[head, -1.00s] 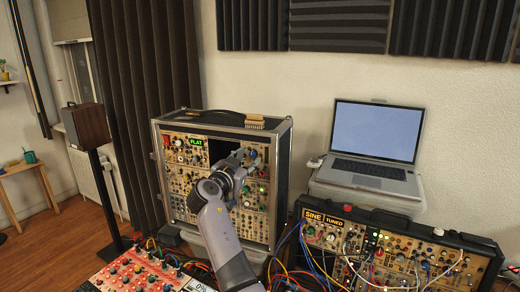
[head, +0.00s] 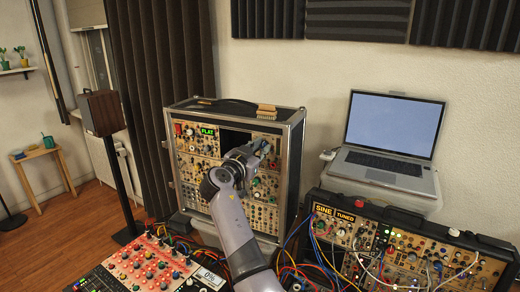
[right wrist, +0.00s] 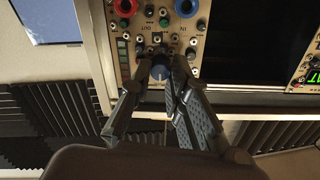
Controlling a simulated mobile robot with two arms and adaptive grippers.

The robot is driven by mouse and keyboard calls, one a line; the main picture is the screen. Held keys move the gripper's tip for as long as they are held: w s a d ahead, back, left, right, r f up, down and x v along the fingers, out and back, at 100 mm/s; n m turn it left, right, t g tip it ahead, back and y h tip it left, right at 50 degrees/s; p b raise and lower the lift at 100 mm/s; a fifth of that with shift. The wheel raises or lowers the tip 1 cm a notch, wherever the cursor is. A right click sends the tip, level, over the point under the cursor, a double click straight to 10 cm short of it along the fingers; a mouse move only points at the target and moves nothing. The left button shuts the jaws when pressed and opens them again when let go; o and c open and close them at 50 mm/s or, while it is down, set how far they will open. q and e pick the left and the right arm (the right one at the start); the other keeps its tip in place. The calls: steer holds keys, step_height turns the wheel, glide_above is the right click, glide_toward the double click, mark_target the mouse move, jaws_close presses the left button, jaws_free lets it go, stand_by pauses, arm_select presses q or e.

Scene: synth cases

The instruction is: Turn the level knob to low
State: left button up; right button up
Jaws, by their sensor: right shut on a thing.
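The tall modular synth case (head: 293,160) stands upright, its tan panel full of knobs and jacks. My right gripper (head: 262,150) is at the upper right of that panel, beside a dark empty slot. The left gripper is not in view.
A brush (head: 266,110) lies on top of the case. A laptop (head: 393,135) stands at the right, above a lower patched synth case (head: 405,245). A red-panelled synth (head: 145,265) is in front at the left. A speaker (head: 102,112) stands on a pole.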

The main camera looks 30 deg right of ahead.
jaws_close()
